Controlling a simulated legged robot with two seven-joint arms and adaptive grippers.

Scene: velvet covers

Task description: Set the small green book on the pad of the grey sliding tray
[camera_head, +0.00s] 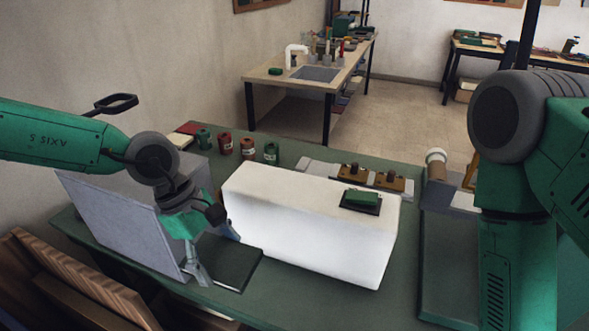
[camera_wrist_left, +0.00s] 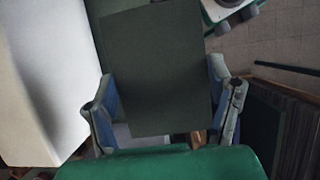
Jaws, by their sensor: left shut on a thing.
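My left gripper (camera_head: 219,262) is shut on a dark green, flat, book-like thing (camera_head: 238,270), left of the white block. In the left wrist view the dark green book (camera_wrist_left: 155,75) lies between the two fingers (camera_wrist_left: 165,105), which sit at its side edges. Whether it touches the table cannot be told. I cannot clearly single out the grey sliding tray; a grey flat piece (camera_head: 318,168) shows behind the block. My right gripper is out of view.
Brown blocks with black knobs (camera_head: 372,178) stand behind the white block. The green table (camera_head: 345,295) is clear in front of the white block.

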